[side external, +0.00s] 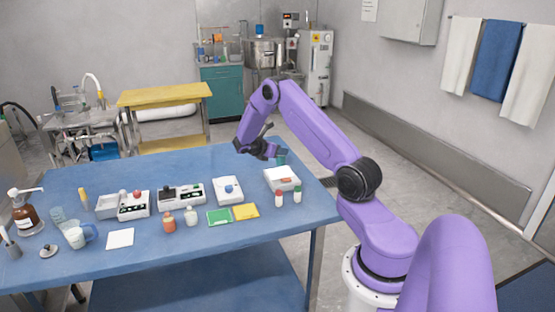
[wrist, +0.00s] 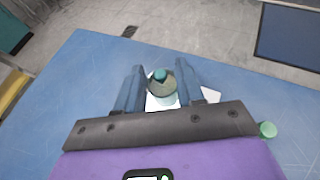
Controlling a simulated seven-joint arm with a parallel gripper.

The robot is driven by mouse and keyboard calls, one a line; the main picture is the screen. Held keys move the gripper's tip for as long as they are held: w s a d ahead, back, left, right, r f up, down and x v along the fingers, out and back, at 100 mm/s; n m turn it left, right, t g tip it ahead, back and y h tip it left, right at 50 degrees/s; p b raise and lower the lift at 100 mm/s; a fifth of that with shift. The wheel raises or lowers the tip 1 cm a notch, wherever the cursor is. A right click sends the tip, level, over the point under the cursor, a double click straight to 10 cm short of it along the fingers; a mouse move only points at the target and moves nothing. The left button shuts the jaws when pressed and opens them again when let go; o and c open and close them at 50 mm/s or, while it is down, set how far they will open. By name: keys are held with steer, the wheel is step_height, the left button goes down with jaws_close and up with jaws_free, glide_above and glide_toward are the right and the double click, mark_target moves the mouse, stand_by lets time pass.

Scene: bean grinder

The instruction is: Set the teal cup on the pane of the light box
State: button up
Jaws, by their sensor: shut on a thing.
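The teal cup (side external: 281,157) is held at my gripper (side external: 271,152), above the far right part of the blue table. In the wrist view the cup (wrist: 163,91) sits between the two fingers of my gripper (wrist: 160,84), which are shut on it. A white box with a pale top (side external: 282,179) stands just below and in front of the cup; it looks like the light box, but I cannot be sure. A white surface (wrist: 153,104) shows beneath the cup in the wrist view. The gap between cup and surface is hard to judge.
Two small bottles, one red-capped (side external: 279,198) and one green-capped (side external: 297,194), stand before the box. To its left are a white device with a blue knob (side external: 229,190), a green card (side external: 219,216) and a yellow card (side external: 246,211). The table's right edge is close.

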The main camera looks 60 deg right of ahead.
mark_target(277, 165)
steer(key=shift+w+d+f, duration=0.2)
steer(key=shift+d+f, duration=0.05)
steer(key=shift+f, duration=0.15)
steer(key=shift+w+f, duration=0.1)
steer(key=shift+f, duration=1.5)
steer(key=shift+f, duration=0.15)
steer(key=o, duration=1)
steer(key=shift+o, duration=0.2)
